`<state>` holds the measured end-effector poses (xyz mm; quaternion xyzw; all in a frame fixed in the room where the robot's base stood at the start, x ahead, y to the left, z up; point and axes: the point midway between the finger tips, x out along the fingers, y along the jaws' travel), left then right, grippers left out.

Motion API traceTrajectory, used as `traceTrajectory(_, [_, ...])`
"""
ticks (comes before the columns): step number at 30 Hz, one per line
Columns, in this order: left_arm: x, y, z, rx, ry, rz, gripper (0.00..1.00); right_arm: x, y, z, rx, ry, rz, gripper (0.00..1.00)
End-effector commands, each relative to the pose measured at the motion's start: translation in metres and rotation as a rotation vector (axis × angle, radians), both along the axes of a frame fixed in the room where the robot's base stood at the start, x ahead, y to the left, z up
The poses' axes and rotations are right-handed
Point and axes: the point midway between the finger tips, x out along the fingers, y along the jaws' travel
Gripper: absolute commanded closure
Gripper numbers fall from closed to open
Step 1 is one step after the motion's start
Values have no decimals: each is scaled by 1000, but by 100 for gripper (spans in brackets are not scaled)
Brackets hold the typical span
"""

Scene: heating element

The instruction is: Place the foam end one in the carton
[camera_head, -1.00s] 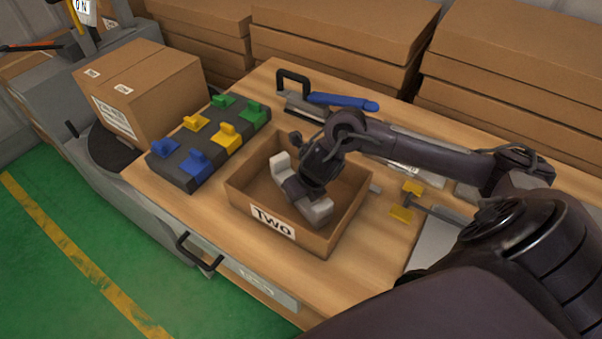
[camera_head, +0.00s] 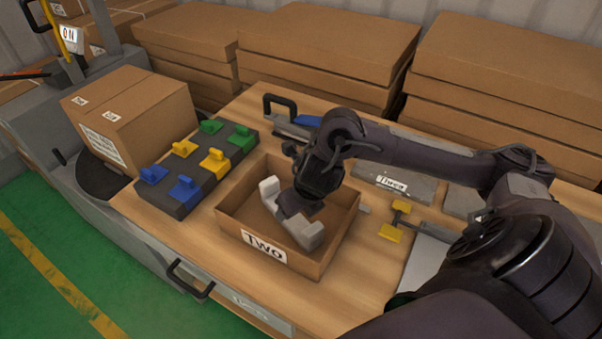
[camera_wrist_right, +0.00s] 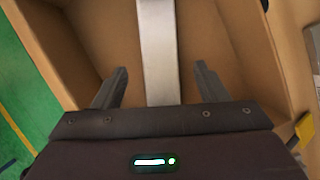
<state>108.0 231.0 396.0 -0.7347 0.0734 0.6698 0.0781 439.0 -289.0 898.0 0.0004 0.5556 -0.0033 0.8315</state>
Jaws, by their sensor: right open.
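An open carton (camera_head: 228,220) labelled "TWO" stands on the wooden workbench. A light grey foam end piece (camera_head: 311,236) lies inside it, partly hidden by my right arm. In the right wrist view the foam end (camera_wrist_right: 158,50) runs as a pale bar between two open fingers, with a gap on each side. My right gripper (camera_wrist_right: 158,80) points down into the carton and is open. In the head view it (camera_head: 297,208) is over the middle of the foam piece. My left gripper is not in view.
A dark block with blue, yellow and green knobs (camera_head: 197,168) is left of the carton. A closed cardboard box (camera_head: 130,118) stands further left. A yellow-handled tool (camera_head: 397,220) is to the right. Stacked flat cartons (camera_head: 320,45) line the back.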

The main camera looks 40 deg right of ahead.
Motion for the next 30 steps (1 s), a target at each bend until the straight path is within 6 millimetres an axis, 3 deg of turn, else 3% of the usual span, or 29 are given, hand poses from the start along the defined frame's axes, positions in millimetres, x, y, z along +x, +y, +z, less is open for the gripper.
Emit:
traceTrajectory(3, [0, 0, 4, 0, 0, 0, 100, -9, 0, 25, -2, -4, 4, 33])
traceTrajectory(9, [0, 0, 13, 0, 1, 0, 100, -19, 0, 50, -1, -2, 1, 33])
traceTrajectory(30, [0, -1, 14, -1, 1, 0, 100, -23, 1, 54, 1, 1, -1, 33])
